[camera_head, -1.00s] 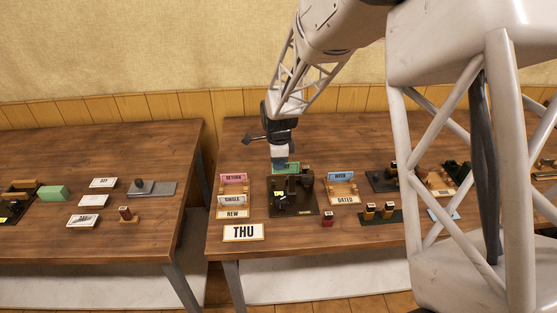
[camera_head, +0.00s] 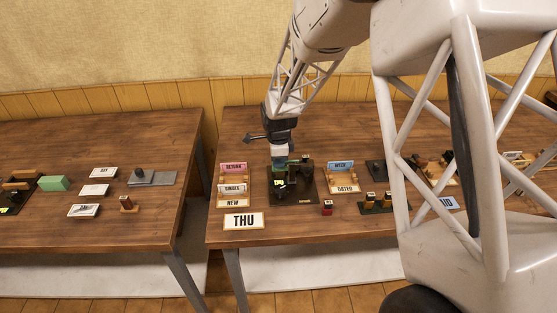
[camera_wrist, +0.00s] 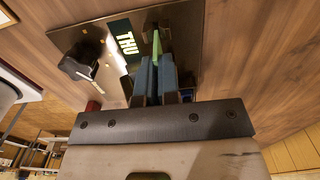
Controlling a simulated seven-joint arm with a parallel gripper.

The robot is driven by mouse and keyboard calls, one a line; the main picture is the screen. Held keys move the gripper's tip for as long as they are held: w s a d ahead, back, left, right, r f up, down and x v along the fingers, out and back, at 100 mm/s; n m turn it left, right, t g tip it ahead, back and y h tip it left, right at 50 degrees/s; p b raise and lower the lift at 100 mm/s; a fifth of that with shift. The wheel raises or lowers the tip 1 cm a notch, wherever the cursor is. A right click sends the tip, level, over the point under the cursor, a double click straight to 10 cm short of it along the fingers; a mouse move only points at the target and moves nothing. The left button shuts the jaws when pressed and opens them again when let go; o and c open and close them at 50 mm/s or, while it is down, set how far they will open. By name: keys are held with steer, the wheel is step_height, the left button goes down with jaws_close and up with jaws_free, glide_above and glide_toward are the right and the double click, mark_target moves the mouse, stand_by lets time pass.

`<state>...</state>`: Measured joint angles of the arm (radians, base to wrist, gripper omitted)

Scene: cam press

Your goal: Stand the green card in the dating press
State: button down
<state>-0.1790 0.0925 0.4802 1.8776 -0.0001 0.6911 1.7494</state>
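The green card (camera_wrist: 157,42) shows edge-on in the wrist view, between the two blue-grey fingers of my gripper (camera_wrist: 154,65), which look shut on it. In the head view my gripper (camera_head: 279,160) points down at the back of the dating press (camera_head: 305,198), and the card is mostly hidden there. The press is a dark base with black parts; in the wrist view its plate (camera_wrist: 75,38) carries a black knob and a lit THU display (camera_wrist: 125,42). The card's lower edge is at the press, but I cannot tell whether it is seated in a slot.
A rack with pink RETURN and white SINGLE cards (camera_head: 233,187) stands left of the press. A rack with a blue card (camera_head: 341,168) stands right. A THU sign (camera_head: 243,221) lies in front. A small red stamp (camera_head: 327,208) stands at front right.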

steer(key=c, duration=0.7)
jaws_free()
steer(key=shift+r, duration=0.1)
steer(key=shift+r, duration=3.4)
steer(key=shift+r, duration=0.1)
steer(key=s+d+r+n, duration=0.4)
steer(key=s+r, duration=0.4)
steer(key=s+d+r+n+t, duration=0.1)
steer(key=s+d+r+n, duration=0.2)
steer(key=s, duration=0.7)
steer(key=s+d+r+n, duration=0.2)
steer(key=s+n, duration=0.4)
steer(key=s, duration=0.4)
steer(key=s+d+r+n+t, duration=0.1)
steer(key=s+d+r+n, duration=0.2)
steer(key=s, duration=0.7)
steer(key=shift+s+d+r+n+t, duration=0.25)
steer(key=shift+d+r+n+t, duration=0.1)
steer(key=shift+r+n, duration=0.5)
